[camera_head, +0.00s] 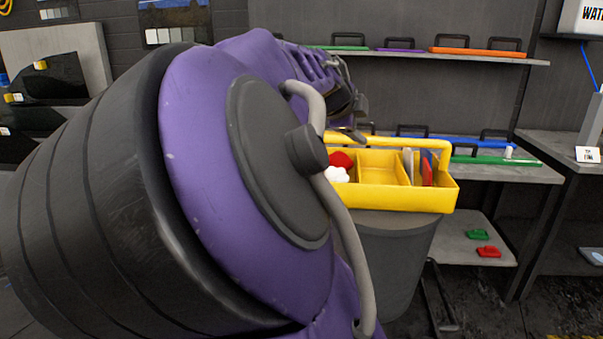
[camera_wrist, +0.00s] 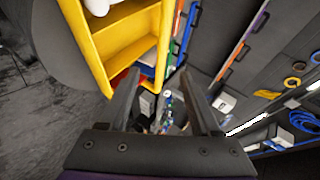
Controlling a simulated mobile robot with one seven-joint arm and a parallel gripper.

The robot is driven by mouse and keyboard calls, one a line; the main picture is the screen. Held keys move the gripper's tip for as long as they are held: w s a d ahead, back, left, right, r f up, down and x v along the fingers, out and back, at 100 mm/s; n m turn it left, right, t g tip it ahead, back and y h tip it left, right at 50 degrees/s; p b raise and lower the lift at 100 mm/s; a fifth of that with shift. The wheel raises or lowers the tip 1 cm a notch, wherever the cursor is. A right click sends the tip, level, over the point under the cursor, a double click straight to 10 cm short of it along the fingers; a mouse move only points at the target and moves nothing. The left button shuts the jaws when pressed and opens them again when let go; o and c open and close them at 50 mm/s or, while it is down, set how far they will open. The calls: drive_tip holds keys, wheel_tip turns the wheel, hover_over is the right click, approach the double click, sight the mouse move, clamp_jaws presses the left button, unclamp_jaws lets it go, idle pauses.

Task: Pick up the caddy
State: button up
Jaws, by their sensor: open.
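The yellow caddy (camera_head: 405,199) sits on top of a grey bin (camera_head: 392,255), right of centre in the head view. Its handle (camera_head: 410,143) runs along above the compartments, which hold a red and a white item and some flat tools. My gripper (camera_head: 356,134) is at the left end of the handle, partly hidden behind my purple arm. In the wrist view the caddy (camera_wrist: 125,48) fills the upper left. My gripper (camera_wrist: 160,72) is open there, and a yellow bar of the caddy shows between its fingertips. I cannot tell whether they touch it.
Behind the caddy, a shelf (camera_head: 500,58) and a workbench (camera_head: 525,172) carry coloured tools with black handles. A green and a red item lie on the lower shelf (camera_head: 465,250). A dark wall stands behind. A small sign (camera_head: 588,154) is at the far right.

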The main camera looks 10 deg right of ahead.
sight(379, 139)
drive_tip(key=x, duration=1.1)
drive_tip(key=shift+d, duration=0.3)
drive_tip(key=shift+w+x, duration=0.2)
drive_tip(key=shift+x, duration=2.5)
drive_tip(key=shift+r, duration=0.25)
clamp_jaws()
drive_tip(key=shift+r, duration=0.1)
